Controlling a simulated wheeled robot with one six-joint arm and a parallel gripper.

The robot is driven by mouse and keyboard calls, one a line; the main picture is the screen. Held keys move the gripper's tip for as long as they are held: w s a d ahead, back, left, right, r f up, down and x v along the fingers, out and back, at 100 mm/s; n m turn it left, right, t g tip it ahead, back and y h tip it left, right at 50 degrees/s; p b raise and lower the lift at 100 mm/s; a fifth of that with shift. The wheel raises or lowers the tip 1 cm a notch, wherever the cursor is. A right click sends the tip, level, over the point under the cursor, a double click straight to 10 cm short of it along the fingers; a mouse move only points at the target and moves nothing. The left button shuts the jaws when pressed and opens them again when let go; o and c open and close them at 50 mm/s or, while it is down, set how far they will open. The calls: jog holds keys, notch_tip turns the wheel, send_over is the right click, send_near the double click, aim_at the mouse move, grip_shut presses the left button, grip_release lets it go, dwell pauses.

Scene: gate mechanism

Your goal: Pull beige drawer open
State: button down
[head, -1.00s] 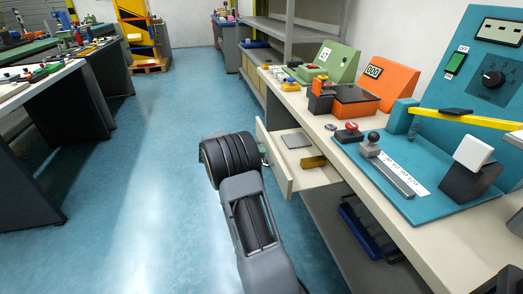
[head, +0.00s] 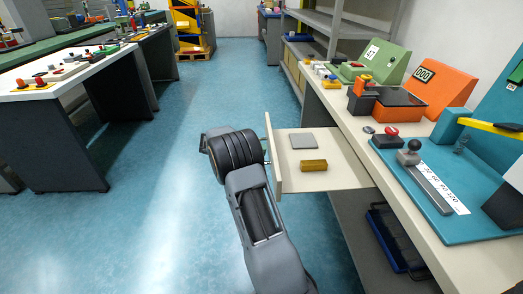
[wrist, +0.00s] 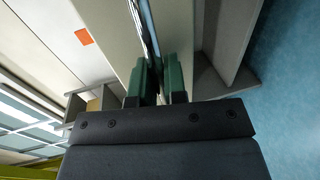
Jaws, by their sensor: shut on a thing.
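The beige drawer (head: 277,160) stands well out from the workbench, to the left of the bench front. A grey flat plate (head: 303,141) and a brass-coloured block (head: 313,165) lie inside it. My gripper is at the outer side of the drawer front, mostly hidden behind my own wrist in the head view. In the wrist view my gripper (wrist: 160,82) has its two green fingers close together, shut on the drawer's handle. The handle itself is hidden between the fingers.
The workbench (head: 352,128) carries an orange console (head: 440,85), a green console (head: 377,62) and a teal panel with a slider lever (head: 413,150). A blue crate (head: 395,238) sits on the lower shelf. Blue floor (head: 200,100) is clear to the left.

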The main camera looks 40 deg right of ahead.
jog(key=c, duration=1.2)
grip_release()
jog(key=p+v, duration=0.3)
jog(key=v, duration=1)
jog(key=shift+w+a, duration=0.2)
jog(key=shift+a, duration=0.1)
